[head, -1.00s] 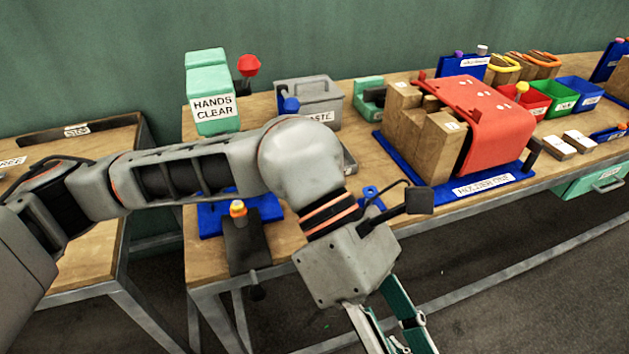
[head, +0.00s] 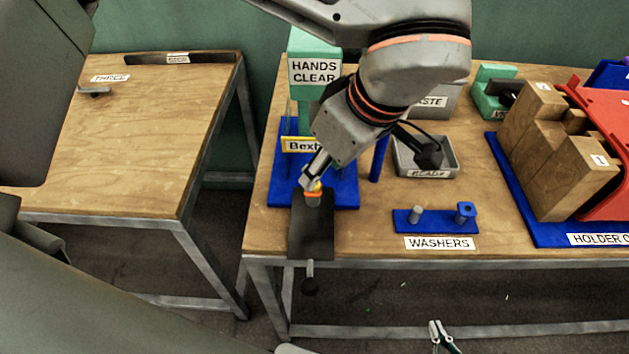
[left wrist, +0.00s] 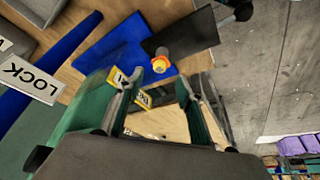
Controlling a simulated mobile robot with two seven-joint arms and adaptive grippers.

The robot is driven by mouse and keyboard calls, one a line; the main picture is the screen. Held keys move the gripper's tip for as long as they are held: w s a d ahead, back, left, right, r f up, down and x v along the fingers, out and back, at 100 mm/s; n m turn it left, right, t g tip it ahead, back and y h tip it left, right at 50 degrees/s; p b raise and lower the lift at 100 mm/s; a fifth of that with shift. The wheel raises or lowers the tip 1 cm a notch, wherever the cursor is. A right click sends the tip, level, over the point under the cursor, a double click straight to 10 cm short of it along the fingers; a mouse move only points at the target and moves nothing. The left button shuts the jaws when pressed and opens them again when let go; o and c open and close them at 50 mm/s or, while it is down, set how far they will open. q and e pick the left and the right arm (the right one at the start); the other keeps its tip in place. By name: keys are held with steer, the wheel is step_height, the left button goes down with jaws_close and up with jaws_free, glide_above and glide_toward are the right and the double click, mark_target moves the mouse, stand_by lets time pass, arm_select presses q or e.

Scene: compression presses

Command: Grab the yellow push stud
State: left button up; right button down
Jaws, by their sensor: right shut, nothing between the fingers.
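The yellow push stud (head: 316,188) shows as a small yellow-orange piece at the black plate (head: 311,228) on the blue base. In the left wrist view the stud (left wrist: 162,66) has a grey end and lies just beyond the fingertips, in line with the gap between them. My left gripper (head: 311,175) is at the stud in the head view, its fingers partly hidden by its own body. In the left wrist view the left gripper (left wrist: 153,86) has its fingers apart, with nothing held. My right gripper (head: 438,335) is shut and empty, low in front of the table.
A yellow-framed sign (head: 302,145) and the green HANDS CLEAR press (head: 315,70) stand close behind the stud. A dark-knobbed lever (head: 310,285) hangs over the front edge. The WASHERS stand (head: 435,221) and grey READY tray (head: 425,158) are to the right.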

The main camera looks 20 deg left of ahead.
arm_select(q)
steer(key=x, duration=0.5)
steer(key=shift+a+f, duration=0.1)
steer(key=shift+f, duration=0.15)
steer(key=c, duration=0.7)
steer(key=shift+c, duration=0.6)
